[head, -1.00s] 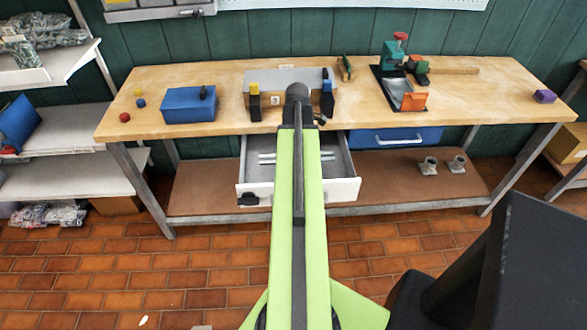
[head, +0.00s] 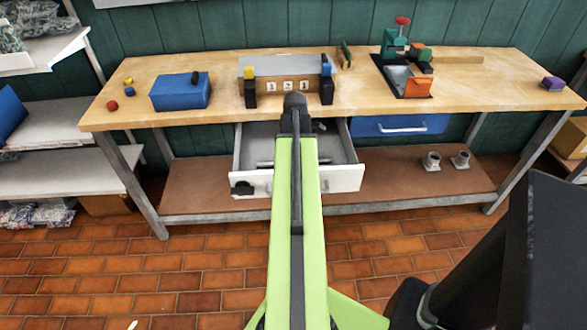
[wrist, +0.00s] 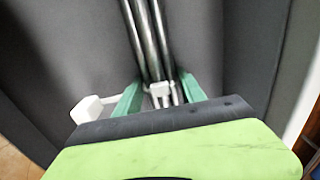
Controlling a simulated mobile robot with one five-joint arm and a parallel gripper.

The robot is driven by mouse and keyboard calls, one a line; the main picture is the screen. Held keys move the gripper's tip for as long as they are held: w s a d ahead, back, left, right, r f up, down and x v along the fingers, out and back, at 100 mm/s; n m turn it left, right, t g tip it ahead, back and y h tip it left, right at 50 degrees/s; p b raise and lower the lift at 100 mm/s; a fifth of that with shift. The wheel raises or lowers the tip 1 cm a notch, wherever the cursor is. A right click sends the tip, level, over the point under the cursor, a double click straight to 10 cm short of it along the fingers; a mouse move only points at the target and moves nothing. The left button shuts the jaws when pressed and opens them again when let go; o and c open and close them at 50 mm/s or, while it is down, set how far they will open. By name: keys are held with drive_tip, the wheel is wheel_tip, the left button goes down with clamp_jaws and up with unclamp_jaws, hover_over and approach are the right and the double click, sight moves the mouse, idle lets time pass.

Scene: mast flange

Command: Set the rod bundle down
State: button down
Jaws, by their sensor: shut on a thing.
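The rod bundle (wrist: 147,40) shows in the wrist view as several shiny metal rods side by side, with a pale band across them near my gripper. My gripper (wrist: 160,92) has its green fingers on either side of the rods and is shut on them. Dark grey surfaces of the open drawer lie behind the bundle. In the head view the drawer (head: 342,179), with a white front, stands pulled out under the bench. My arm covers its middle and hides my gripper. A small dark bar shows inside on the left; whether the bundle touches the drawer floor cannot be told.
A blue drawer (head: 400,125) is closed on the right. A brown shelf (head: 400,195) runs below, holding two metal fittings.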

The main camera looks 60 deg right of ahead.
drive_tip(key=shift+f, duration=0.1)
drive_tip(key=c, duration=0.7)
unclamp_jaws()
wheel_tip(320, 180, up, 13)
drive_tip(key=p, duration=1.2)
drive_tip(key=shift+f, duration=0.2)
drive_tip(key=shift+f, duration=0.1)
